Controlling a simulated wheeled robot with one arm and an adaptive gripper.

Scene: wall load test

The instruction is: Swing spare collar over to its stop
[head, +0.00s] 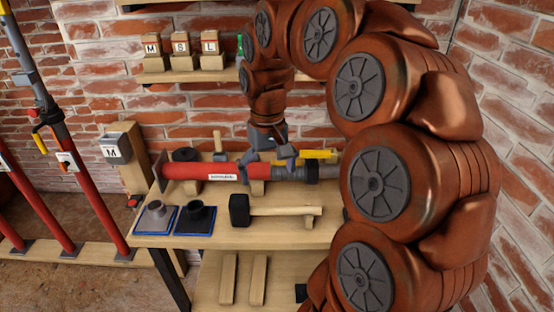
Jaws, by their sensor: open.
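A red and grey prop (205,171) lies on its side across the workbench, with a white label on its red tube. Toward its right end, where red meets grey, is the collar area (289,172), partly hidden by my gripper. A yellow handle (318,154) sticks out to the right just behind the tube; I cannot tell exactly how it joins the collar. My gripper (271,156) points down over the prop near the collar, its fingers open. I cannot tell whether the fingers touch it. My arm hides the prop's far right end.
A black-headed mallet (270,208) and two pads with dark fittings (175,218) lie in front on the bench (245,238). Blocks marked with letters (182,46) stand on the shelf behind. Red props (82,180) stand at left beside a meter box (116,147).

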